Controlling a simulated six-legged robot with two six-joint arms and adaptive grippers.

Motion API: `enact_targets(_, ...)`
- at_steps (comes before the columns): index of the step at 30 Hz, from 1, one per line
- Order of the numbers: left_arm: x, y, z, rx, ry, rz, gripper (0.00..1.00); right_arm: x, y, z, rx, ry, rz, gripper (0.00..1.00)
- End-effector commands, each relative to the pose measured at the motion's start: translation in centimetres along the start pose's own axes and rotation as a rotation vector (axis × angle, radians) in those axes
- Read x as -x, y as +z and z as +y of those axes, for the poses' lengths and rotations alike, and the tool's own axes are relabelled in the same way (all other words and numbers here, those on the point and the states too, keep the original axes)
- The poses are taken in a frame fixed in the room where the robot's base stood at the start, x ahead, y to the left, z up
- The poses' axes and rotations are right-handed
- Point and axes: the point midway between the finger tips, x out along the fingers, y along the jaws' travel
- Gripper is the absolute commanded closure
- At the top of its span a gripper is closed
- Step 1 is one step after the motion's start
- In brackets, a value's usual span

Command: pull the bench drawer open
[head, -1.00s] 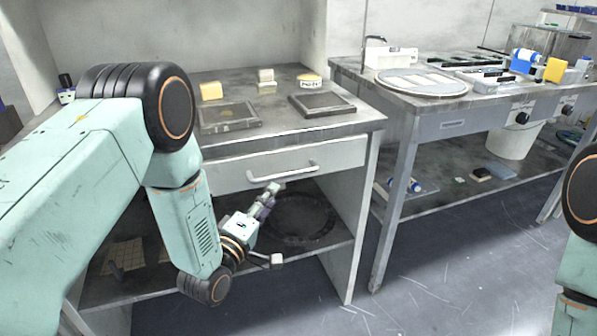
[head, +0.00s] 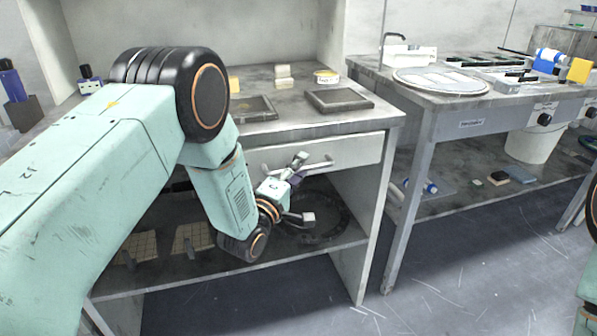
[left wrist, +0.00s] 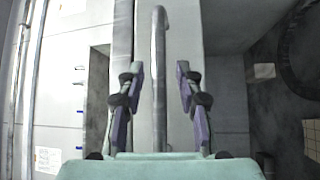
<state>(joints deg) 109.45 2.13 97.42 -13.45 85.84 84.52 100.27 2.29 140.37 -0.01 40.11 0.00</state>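The bench drawer (head: 350,150) has a pale grey front under the left bench's top and looks closed in the head view. Its bar handle (head: 318,166) lies across the front. My left gripper (head: 297,172) is at the left end of the handle in the head view. In the left wrist view, the two fingers with purple pads (left wrist: 160,95) stand apart, and the handle bar (left wrist: 160,60) runs between them with a gap on each side. The left gripper is open and holds nothing. My right gripper is out of the head view.
The left bench top (head: 300,124) bears dark square plates (head: 339,100) and small blocks. Below the drawer is an open shelf (head: 215,270) with a dark round platen (head: 318,215) and tan gridded pieces. A second bench (head: 455,115) stands to the right. Floor in front is clear.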

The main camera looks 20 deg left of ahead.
Motion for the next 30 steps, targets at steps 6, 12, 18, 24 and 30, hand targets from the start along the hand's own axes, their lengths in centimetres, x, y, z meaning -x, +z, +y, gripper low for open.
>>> enact_targets(6, -0.03, 0.01, 0.04, 0.000, 0.000, 0.000, 0.64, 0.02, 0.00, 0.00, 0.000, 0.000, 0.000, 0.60)
enact_targets(12, 0.00, 0.01, 0.03, 0.000, 0.000, 0.000, 0.81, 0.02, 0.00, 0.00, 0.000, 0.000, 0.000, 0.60)
enact_targets(18, 0.01, 0.01, 0.02, 0.000, -0.001, -0.001, 0.98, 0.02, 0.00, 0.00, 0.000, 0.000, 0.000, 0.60)
enact_targets(24, 0.02, 0.01, 0.01, 0.000, -0.001, -0.001, 1.00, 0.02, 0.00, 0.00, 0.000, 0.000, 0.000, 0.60)
enact_targets(30, 0.03, 0.00, 0.00, 0.000, -0.001, 0.000, 1.00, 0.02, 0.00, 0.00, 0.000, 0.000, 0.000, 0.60)
